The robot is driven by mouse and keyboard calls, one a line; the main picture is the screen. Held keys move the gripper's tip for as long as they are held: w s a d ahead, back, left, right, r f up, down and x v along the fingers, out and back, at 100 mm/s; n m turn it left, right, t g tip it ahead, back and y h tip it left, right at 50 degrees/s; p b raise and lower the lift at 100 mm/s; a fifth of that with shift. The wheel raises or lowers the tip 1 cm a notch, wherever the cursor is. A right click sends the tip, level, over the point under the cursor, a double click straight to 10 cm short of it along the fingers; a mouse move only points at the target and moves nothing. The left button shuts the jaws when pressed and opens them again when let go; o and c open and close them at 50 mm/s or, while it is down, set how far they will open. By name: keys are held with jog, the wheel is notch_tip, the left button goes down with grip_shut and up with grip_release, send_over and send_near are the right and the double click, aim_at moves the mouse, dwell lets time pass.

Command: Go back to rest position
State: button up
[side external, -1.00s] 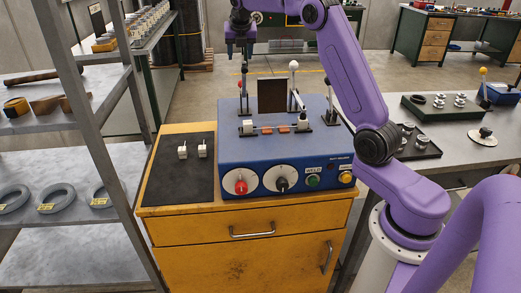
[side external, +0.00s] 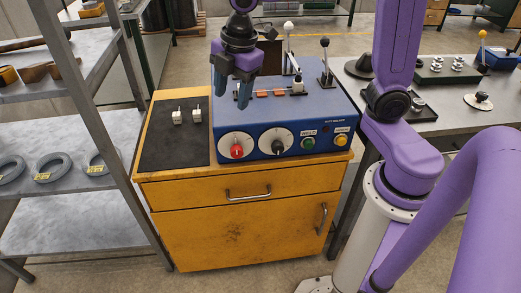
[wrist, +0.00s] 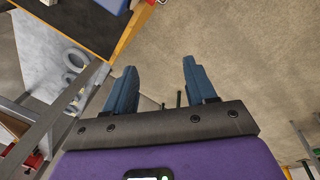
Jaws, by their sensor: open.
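My gripper (side external: 233,92) is open and empty, pointing down in front of the left part of the blue welding machine (side external: 290,112) in the side external view. It hides part of the machine's top left. In the wrist view my gripper (wrist: 160,78) shows two blue fingers spread apart with nothing between them. Below them is bare concrete floor (wrist: 225,40). My gripper appears to be on the near side of the machine, clear of it.
The machine stands on a yellow cabinet (side external: 240,215) with a black mat (side external: 165,150) bearing two small pale parts (side external: 186,116). A grey shelf (side external: 80,135) with rings is left. A grey table (side external: 440,115) is right.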

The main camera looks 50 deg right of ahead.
jog(key=s+d+f+m+g, duration=0.1)
jog(key=s+d+f+m, duration=0.1)
jog(key=s, duration=0.9)
jog(key=s+d+f+m, duration=0.2)
jog(key=s+f+m, duration=0.1)
jog(key=s, duration=0.8)
jog(key=shift+d+m+g, duration=0.25)
jog(key=shift+m+g, duration=0.15)
